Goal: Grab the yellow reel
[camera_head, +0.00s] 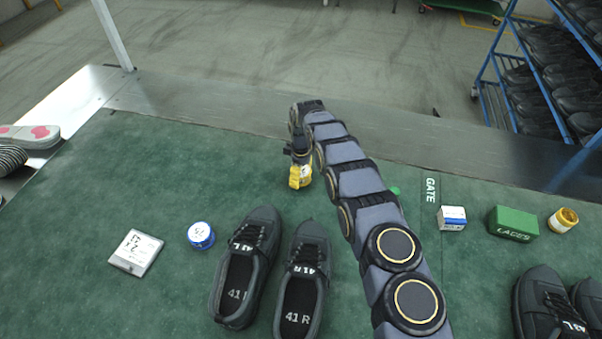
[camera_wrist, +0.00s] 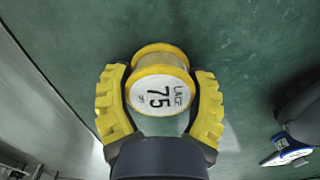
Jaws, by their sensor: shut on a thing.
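The yellow reel (camera_wrist: 160,93) has yellow rims, a pale wound middle and a white end label reading "LACE 75". In the wrist view it sits between the two yellow fingers of my gripper (camera_wrist: 160,80), which is shut on it from both sides. In the head view my gripper (camera_head: 299,179) is over the far part of the green mat, beyond the dark shoes, and mostly hides the reel there. I cannot tell whether the reel touches the mat.
A second yellow-rimmed reel (camera_head: 563,220) stands at the far right, by a green laces box (camera_head: 513,223) and a small white-blue box (camera_head: 452,218). Dark shoes (camera_head: 303,285), a blue tin (camera_head: 201,235) and a white card (camera_head: 136,252) lie nearer on the mat (camera_head: 120,180).

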